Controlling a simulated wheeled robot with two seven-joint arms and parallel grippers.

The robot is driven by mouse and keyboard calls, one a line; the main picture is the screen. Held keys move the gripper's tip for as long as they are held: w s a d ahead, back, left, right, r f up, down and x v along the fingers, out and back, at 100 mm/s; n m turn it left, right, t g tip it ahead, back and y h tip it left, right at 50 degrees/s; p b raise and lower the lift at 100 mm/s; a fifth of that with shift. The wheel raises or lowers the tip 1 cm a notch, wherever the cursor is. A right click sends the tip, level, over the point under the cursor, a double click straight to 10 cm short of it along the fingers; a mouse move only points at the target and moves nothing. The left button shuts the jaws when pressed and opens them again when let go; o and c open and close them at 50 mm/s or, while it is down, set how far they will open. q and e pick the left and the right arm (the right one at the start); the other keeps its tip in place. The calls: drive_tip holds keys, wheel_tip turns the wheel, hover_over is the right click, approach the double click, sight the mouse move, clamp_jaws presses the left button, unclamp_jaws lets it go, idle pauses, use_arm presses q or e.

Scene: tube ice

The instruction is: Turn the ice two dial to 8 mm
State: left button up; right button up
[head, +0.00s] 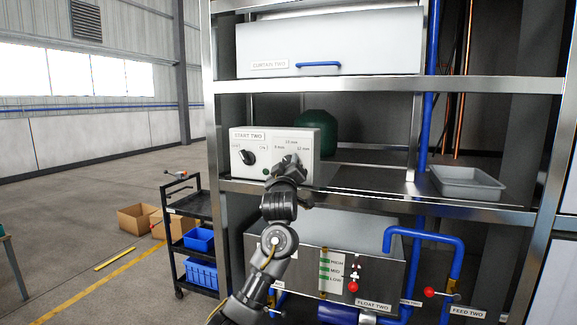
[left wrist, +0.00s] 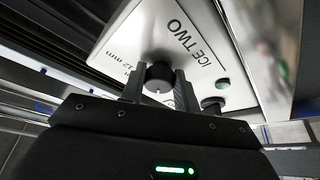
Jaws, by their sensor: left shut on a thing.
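The ice two control box (head: 309,143) is a pale box on the middle shelf, marked 8 mm, 10 mm and 12 mm around its right-hand dial. In the left wrist view, its panel reads ICE TWO (left wrist: 195,42). The black ice two dial (left wrist: 158,77) sits between the fingers of my left gripper (left wrist: 160,88), which is shut on it. In the head view, my left gripper (head: 290,165) covers most of the dial. Which mark the dial points to cannot be told.
A second black knob (head: 248,158) and a green button (head: 267,170) are on the same panel. A grey tray (head: 467,182) stands on the shelf at right. Below are a tank (head: 390,285) and blue pipes (head: 455,262). A black cart (head: 188,207) stands at left.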

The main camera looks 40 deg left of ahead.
use_arm(q)
drive_tip(key=o, duration=1)
drive_tip(key=shift+c, duration=0.2)
drive_tip(key=b+v, duration=0.4)
drive_tip(key=v, duration=0.7)
drive_tip(key=shift+w, duration=0.1)
